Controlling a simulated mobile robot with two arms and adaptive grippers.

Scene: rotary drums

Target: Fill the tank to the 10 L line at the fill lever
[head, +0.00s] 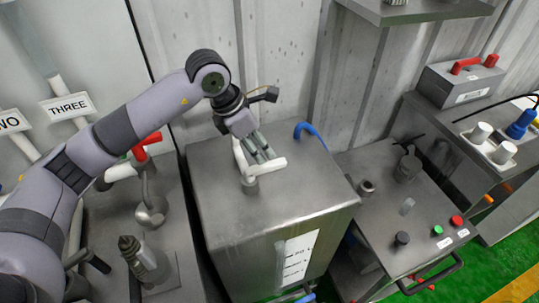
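A grey metal tank (285,215) with a flat top stands in the middle. A white lever (267,166) on a short grey stem sits on its top. My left gripper (263,152) points down at this lever, with its grey fingers right at the white bar. The fingers cover part of the lever, and I cannot tell whether they grip it. A white label (298,258) with small dark marks is on the tank's front; its text is too small to read. No water level shows. My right gripper is not in view.
A blue curved handle (311,133) rises at the tank's back edge. A red-handled valve (147,145) stands left, below a THREE sign (69,105). A metal cart (385,210) with green and red buttons is close on the right. Green floor shows at lower right.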

